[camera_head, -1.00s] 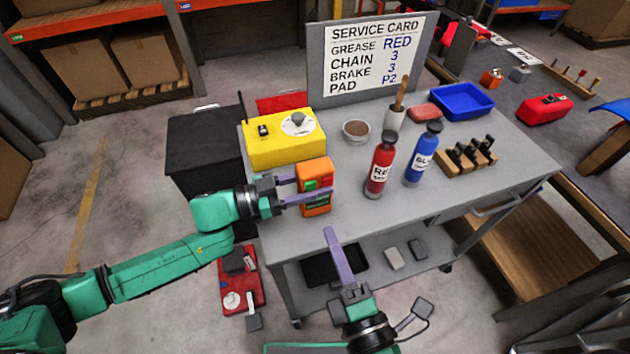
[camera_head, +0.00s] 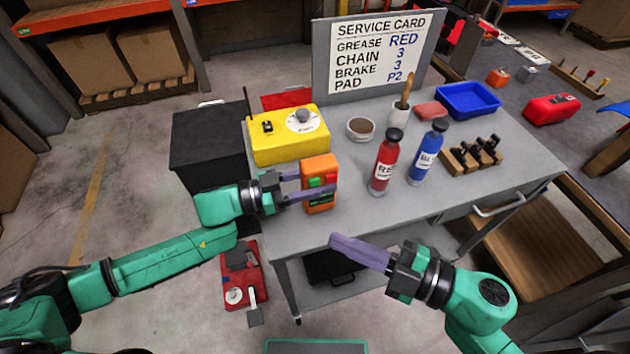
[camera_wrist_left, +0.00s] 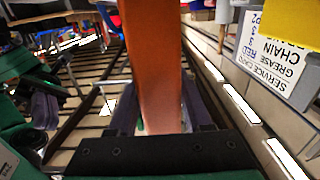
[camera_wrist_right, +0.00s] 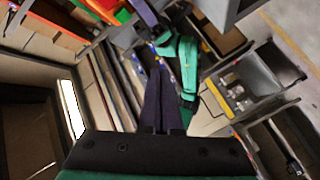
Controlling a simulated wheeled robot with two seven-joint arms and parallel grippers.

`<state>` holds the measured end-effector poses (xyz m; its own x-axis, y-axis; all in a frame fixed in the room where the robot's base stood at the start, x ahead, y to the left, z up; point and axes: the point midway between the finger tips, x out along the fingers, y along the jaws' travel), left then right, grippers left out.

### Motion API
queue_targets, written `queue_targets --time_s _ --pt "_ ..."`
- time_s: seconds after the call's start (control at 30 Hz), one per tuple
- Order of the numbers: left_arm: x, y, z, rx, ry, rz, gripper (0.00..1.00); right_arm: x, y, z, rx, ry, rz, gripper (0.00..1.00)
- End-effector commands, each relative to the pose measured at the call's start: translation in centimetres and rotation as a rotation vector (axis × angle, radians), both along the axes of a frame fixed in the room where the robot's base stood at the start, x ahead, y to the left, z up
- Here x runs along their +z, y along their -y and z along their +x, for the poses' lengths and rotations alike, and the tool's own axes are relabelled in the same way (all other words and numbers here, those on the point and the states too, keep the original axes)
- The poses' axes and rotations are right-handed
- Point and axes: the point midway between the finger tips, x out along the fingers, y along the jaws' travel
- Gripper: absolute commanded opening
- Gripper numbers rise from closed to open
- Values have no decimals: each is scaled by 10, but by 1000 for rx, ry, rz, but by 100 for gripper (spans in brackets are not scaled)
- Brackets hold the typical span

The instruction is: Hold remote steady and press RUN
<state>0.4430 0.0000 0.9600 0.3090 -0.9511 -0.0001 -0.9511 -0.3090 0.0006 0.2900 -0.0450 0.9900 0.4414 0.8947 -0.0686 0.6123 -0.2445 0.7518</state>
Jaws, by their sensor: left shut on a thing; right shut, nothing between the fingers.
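The orange remote (camera_head: 320,170) stands upright at the cart's left front, with a green and a red button on the face toward the head camera. My left gripper (camera_head: 304,188) is shut on the remote from the left. In the left wrist view the remote (camera_wrist_left: 155,70) fills the space between the fingers. My right gripper (camera_head: 334,241) is shut and empty, its fingertips at the cart's front edge, below and apart from the remote. In the right wrist view its closed fingers (camera_wrist_right: 158,75) point toward the left arm and a corner of orange. Button lettering is too small to read.
A yellow box (camera_head: 290,146) with a dial sits behind the remote. A red bottle (camera_head: 385,165) and a blue bottle (camera_head: 427,155) stand to its right. The grey cart top (camera_head: 370,215) is clear in front of the bottles. A service card (camera_head: 380,55) stands at the back.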

Motion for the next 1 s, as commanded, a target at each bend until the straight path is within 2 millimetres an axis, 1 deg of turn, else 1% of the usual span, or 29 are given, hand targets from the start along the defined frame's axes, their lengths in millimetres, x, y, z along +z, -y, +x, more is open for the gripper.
queue_targets --time_s 0.13,0.23,0.6,0.7,0.83,1.0 --pt "-1 0 0 1 0 1 0 0 -1 3 0 3 -1 0" --pt "-1 0 0 0 0 1 0 0 -4 11 1 6 -2 0" --pt "0 0 0 1 0 1 0 0 -21 63 0 6 -4 0" --pt "0 0 0 1 0 1 0 0 -24 74 0 5 -3 0" --pt "0 0 0 1 1 1 0 0 -27 82 -1 3 -4 0" --pt "0 0 0 1 1 1 0 0 -28 84 -1 2 -3 0"
